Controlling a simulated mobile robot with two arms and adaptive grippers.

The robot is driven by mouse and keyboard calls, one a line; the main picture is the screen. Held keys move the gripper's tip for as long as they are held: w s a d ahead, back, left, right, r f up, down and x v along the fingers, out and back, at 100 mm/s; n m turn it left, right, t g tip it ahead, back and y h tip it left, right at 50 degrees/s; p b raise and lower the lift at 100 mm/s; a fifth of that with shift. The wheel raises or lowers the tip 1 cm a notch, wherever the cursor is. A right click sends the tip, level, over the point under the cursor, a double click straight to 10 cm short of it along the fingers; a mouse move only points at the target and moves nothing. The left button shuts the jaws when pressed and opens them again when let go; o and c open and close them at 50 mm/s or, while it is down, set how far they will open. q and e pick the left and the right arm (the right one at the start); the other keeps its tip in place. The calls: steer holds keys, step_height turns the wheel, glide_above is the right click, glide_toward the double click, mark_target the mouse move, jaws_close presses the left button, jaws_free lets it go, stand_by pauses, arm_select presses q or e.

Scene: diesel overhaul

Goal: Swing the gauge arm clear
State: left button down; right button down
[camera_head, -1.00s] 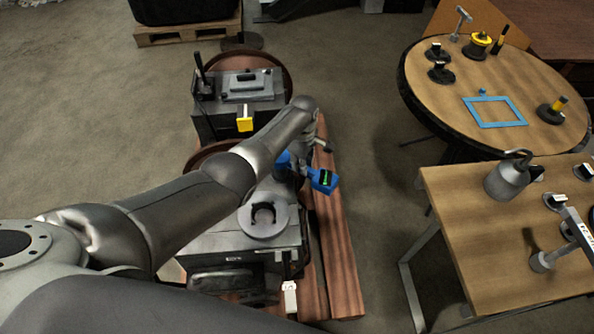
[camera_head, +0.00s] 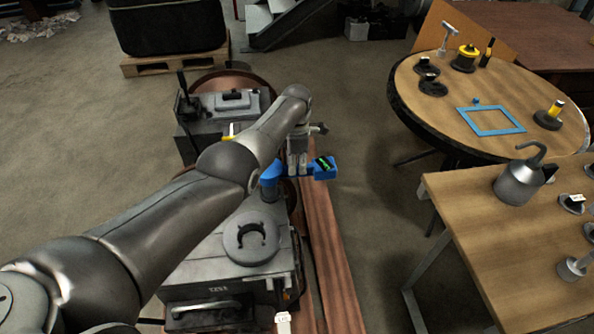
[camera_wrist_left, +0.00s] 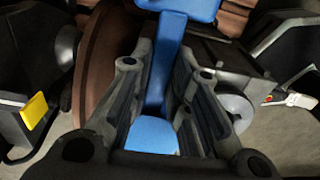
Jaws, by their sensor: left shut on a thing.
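The blue gauge arm (camera_head: 272,178) stands over the dark machine block, with its blue gauge head (camera_head: 325,170) and lit green display at the right end. My left gripper (camera_head: 298,165) reaches down from above and is shut on the gauge arm. In the left wrist view, the blue arm (camera_wrist_left: 165,60) runs between the fingers of my left gripper (camera_wrist_left: 160,95). A grey round seat with a dark notched opening (camera_head: 250,238) lies on the nearer block top, apart from the gauge head. My left arm hides part of the block and the arm's base. My right gripper is not in view.
A second grey block (camera_head: 225,103) with a dark lever stands behind. Reddish-brown beams (camera_head: 330,250) run along the right side. A wooden table (camera_head: 480,240) with an oil can (camera_head: 520,182) and a round table (camera_head: 440,105) stand right, beyond open floor.

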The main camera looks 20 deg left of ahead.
arm_select(q)
steer(key=shift+a, duration=0.2)
steer(key=c, duration=1.4)
jaws_free()
steer(key=shift+o, duration=0.2)
steer(key=shift+w+d+r, duration=0.1)
steer(key=shift+r, duration=0.7)
step_height(320, 180, up, 10)
steer(key=shift+r, duration=0.25)
